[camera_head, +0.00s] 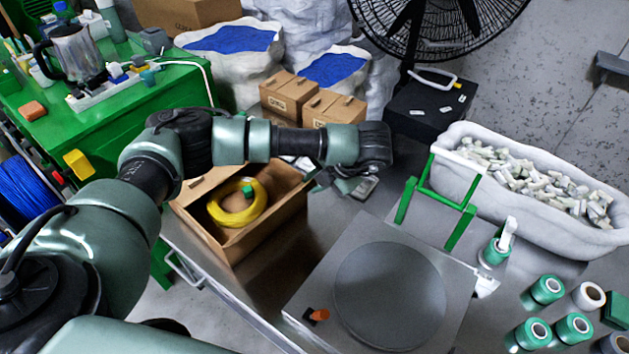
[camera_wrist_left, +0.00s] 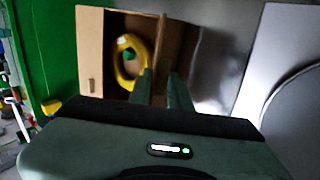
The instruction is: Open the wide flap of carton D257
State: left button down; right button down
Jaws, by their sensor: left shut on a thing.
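An open brown carton (camera_head: 243,238) stands on the metal table, with a yellow cable coil (camera_head: 238,203) inside. No label is readable on it, so I cannot confirm that it is D257. The carton also shows in the left wrist view (camera_wrist_left: 118,17), with a flap (camera_wrist_left: 90,50) folded out on the left and a flap (camera_wrist_left: 181,50) on the right. My left gripper (camera_head: 322,184) is at the carton's right side. In the left wrist view its fingers (camera_wrist_left: 161,80) straddle the right flap and are shut on it. My forearm hides part of the carton's far side. My right gripper is not in view.
A turntable plate (camera_head: 390,295) lies right of the carton, with a green frame (camera_head: 438,208) behind it. Small cartons (camera_head: 288,92) stand behind my arm. A green bench (camera_head: 150,103) is at the left. Green rolls (camera_head: 547,290) stand at the right.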

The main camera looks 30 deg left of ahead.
pick_arm(q)
jog(key=a+h+b, duration=0.1)
jog(key=a+r+h+b, duration=0.1)
jog(key=a, duration=0.1)
jog(key=w+a+r+g+h+b, duration=0.1)
jog(key=a+h, duration=0.1)
jog(key=shift+w+r, duration=0.1)
jog(key=shift+r, duration=0.1)
jog(key=shift+a+r+h, duration=0.1)
jog(key=shift+r+h, duration=0.1)
jog(key=shift+h, duration=0.1)
